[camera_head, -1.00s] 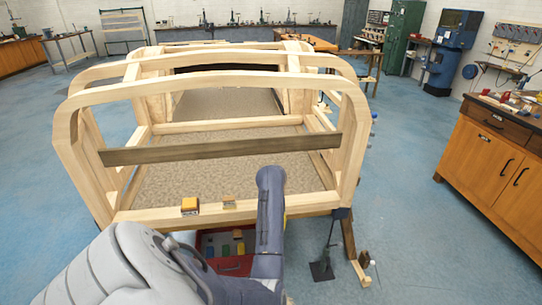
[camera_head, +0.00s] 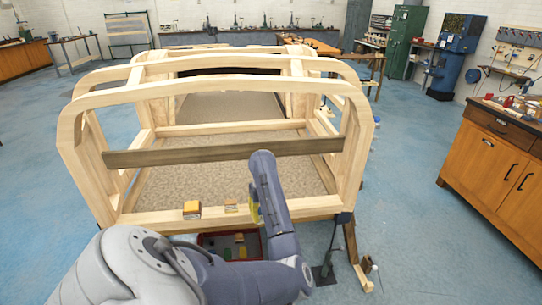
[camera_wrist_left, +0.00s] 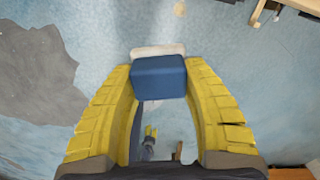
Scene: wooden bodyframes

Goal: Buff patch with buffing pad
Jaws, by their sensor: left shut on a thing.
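My left gripper (camera_head: 254,204) is in front of the frame's lower front rail, right of its middle, and mostly hidden behind my own arm. In the left wrist view its yellow fingers are shut on a blue block with a white pad face (camera_wrist_left: 159,77), which looks like the buffing pad. The pad is held at the fingertips, with floor behind it. In the head view the pad is hidden. On the lower front rail (camera_head: 165,216) sit an orange block with a pale face (camera_head: 192,210) and a small tan piece (camera_head: 231,206). I cannot tell which spot is the patch.
The wooden bodyframe (camera_head: 362,150) fills the middle, with a dark crossbar (camera_head: 220,151) across its front. A red tray of small items (camera_head: 228,246) is below the rail. A wooden cabinet (camera_head: 482,160) is at right. Blue floor lies open between.

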